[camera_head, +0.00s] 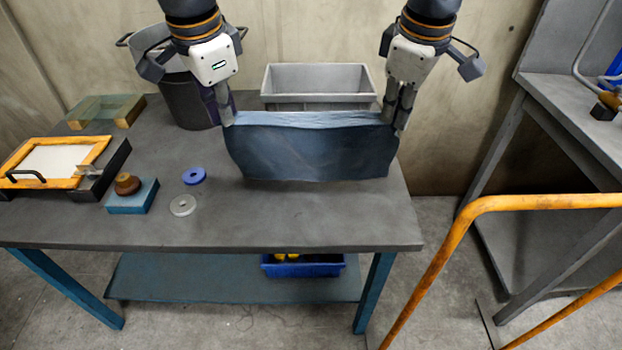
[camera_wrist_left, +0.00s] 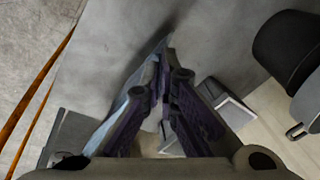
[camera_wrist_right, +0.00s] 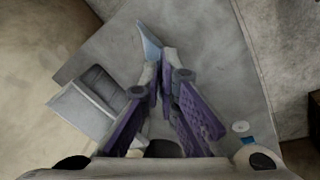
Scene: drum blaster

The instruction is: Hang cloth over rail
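A dark blue cloth (camera_head: 312,152) hangs stretched between my two grippers above the right part of the grey table. Its top edge is lighter blue and runs level. My left gripper (camera_head: 226,118) is shut on its upper left corner. My right gripper (camera_head: 396,118) is shut on its upper right corner. The cloth also shows in the left wrist view (camera_wrist_left: 143,85) and, as a light blue piece, in the right wrist view (camera_wrist_right: 149,42). The orange rail (camera_head: 540,201) stands at the right, apart from the cloth, with its bent end nearest the table.
The table (camera_head: 300,222) holds a grey bin (camera_head: 318,84), a dark bucket (camera_head: 188,100), a blue ring (camera_head: 194,176), a grey ring (camera_head: 183,205), a blue block with a brown knob (camera_head: 132,198) and an orange frame (camera_head: 55,160). A grey bench (camera_head: 575,110) stands behind the rail. Floor shows between table and rail.

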